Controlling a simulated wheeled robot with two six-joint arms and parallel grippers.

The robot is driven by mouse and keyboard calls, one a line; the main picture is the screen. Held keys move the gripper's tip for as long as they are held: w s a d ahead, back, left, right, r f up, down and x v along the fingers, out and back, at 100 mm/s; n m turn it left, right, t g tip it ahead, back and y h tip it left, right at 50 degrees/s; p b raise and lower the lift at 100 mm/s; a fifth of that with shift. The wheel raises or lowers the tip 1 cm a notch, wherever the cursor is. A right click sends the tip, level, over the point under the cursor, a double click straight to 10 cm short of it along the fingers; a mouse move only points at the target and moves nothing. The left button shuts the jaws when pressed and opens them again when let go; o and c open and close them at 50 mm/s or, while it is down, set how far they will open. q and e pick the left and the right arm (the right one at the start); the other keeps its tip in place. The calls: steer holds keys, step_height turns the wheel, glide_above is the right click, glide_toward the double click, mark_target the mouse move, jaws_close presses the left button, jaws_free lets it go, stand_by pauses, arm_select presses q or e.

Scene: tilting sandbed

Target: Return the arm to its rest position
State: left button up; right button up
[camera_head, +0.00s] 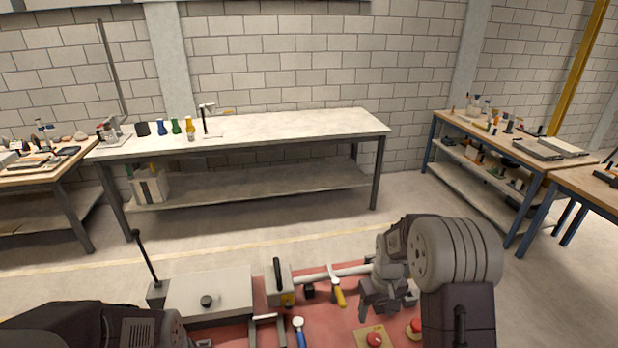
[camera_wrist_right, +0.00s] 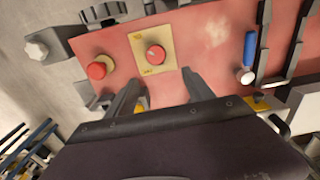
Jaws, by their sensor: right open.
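My right arm reaches over the red bench top (camera_head: 335,318) in the head view. My right gripper (camera_head: 386,306) points down above the bench's right part, near a red button on a yellow plate (camera_head: 374,338). In the right wrist view the two fingers of the gripper (camera_wrist_right: 158,88) stand apart, with red surface and nothing held between them. The red button (camera_wrist_right: 156,53) lies just beyond the fingertips in that view. A dark part of my left arm shows at the lower left of the head view; its gripper is out of view.
A red knob (camera_head: 416,326) sits right of the plate. A blue-handled tool (camera_head: 299,333) and a yellow-handled tool (camera_head: 338,292) lie to the left. A grey box (camera_head: 210,293) and an upright lever (camera_head: 146,258) stand farther left. A long workbench (camera_head: 270,124) stands behind, across open floor.

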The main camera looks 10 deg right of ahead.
steer(key=s+a+r, duration=0.1)
steer(key=s+a, duration=0.2)
steer(key=s, duration=0.4)
steer(key=s+a+r+m, duration=0.1)
steer(key=s+a+r, duration=0.1)
steer(key=s, duration=0.5)
steer(key=shift+s+a+t, duration=0.25)
steer(key=shift+a+t, duration=0.15)
steer(key=shift+a, duration=0.45)
steer(key=shift+r, duration=0.1)
